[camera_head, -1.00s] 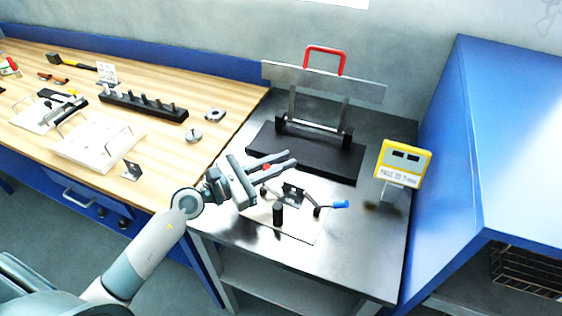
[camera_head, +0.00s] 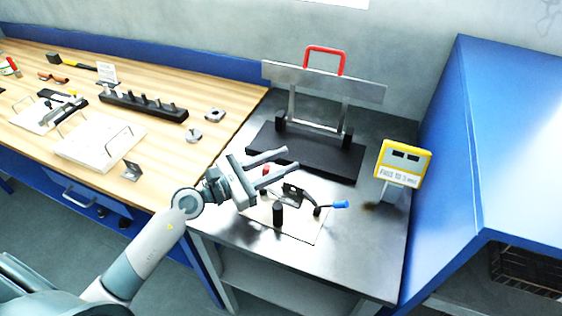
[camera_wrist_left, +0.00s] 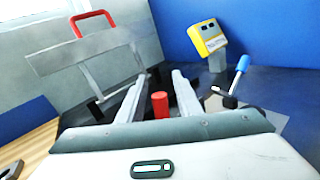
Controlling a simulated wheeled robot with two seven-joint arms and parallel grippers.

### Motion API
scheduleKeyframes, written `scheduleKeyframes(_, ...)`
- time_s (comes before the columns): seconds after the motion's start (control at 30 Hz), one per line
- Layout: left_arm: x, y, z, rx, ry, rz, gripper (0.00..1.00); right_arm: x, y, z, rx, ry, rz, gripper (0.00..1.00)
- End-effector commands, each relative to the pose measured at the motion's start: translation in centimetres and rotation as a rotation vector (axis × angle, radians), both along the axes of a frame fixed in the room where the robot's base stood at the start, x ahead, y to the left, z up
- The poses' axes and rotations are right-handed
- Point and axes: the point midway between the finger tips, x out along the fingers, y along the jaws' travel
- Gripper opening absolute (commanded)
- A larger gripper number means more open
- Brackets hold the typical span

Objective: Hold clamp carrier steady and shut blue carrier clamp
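The clamp carrier (camera_head: 305,232) is a pale flat plate on the dark metal table, with a black post and black clamp parts. The blue carrier clamp handle (camera_head: 341,204) sticks out to its right; in the left wrist view the blue handle (camera_wrist_left: 242,64) points up at a tilt. A red knob (camera_head: 266,171) shows by my left gripper (camera_head: 291,159). In the left wrist view the red knob (camera_wrist_left: 160,104) appears between the two parted fingers, with gaps on both sides. My left gripper is open and partly hides the carrier's left side. My right gripper is out of view.
A press-like frame with a red handle (camera_head: 325,48) stands on a black base behind the carrier. A yellow display unit (camera_head: 404,160) stands to the right. A blue cabinet (camera_head: 500,130) bounds the right side. The wooden bench (camera_head: 225,95) at left holds tools and fixtures.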

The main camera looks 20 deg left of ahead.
Motion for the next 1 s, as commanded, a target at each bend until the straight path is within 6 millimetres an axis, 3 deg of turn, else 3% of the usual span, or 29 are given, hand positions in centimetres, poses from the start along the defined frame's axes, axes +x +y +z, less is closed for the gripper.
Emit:
scheduleKeyframes(0.53, -0.8, 0.7, 0.0, 0.001, 0.0, 0.001, 0.35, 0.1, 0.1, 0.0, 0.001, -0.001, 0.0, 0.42)
scheduleKeyframes(1.0, -6.1, 5.0, -0.2, 0.001, 0.004, 0.001, 0.35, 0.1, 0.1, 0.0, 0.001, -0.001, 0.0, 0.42)
